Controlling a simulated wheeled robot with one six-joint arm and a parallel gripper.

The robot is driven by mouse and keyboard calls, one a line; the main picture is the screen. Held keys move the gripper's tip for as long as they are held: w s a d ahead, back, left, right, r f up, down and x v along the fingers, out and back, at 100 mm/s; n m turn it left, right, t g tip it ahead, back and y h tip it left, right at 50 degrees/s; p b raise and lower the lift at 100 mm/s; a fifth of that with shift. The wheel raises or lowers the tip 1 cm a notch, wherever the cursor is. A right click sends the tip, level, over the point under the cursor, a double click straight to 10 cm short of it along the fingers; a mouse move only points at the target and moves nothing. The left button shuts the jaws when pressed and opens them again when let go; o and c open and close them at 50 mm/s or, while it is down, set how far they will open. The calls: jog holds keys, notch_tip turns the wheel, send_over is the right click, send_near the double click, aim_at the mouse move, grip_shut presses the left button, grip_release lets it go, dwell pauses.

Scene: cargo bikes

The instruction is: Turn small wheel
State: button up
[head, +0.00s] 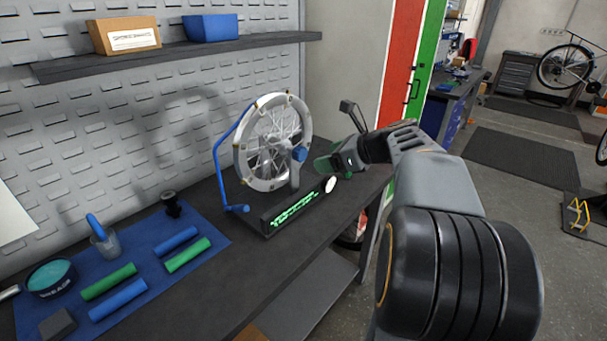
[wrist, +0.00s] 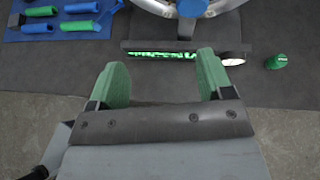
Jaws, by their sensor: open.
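The small wheel (head: 243,165), with a silver rim, spokes and yellow marks, stands upright in a stand on the bench. Its stand base (head: 265,222) has a lit green display, and a blue knob (head: 299,154) sits at the front. A bent blue bar (head: 219,165) runs along its left side. My gripper (head: 328,163) is open and empty, to the right of the wheel and apart from it. In the wrist view, my green fingertips (wrist: 165,72) are spread in front of the display (wrist: 160,55).
A blue mat (head: 205,233) with green and blue grips, a cup and a tin lies left on the dark bench (head: 240,270). A white disc (head: 330,185) is at the display's right end. A green cylinder (wrist: 276,61) stands to the right in the wrist view. A shelf (head: 180,57) hangs above.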

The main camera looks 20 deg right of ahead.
aim_at(304, 154)
jog(key=w+f+m, duration=0.1)
jog(key=w, duration=0.3)
jog(key=w+a+f+m+t, duration=0.1)
jog(key=w+f, duration=0.1)
jog(key=w, duration=0.2)
jog(key=w+a+f+m+b, duration=0.1)
jog(key=w+f, duration=0.1)
jog(key=w, duration=0.2)
jog(key=shift+t, duration=0.4)
jog(key=shift+c, duration=0.4)
jog(key=shift+m, duration=0.3)
jog(key=c, duration=1.2)
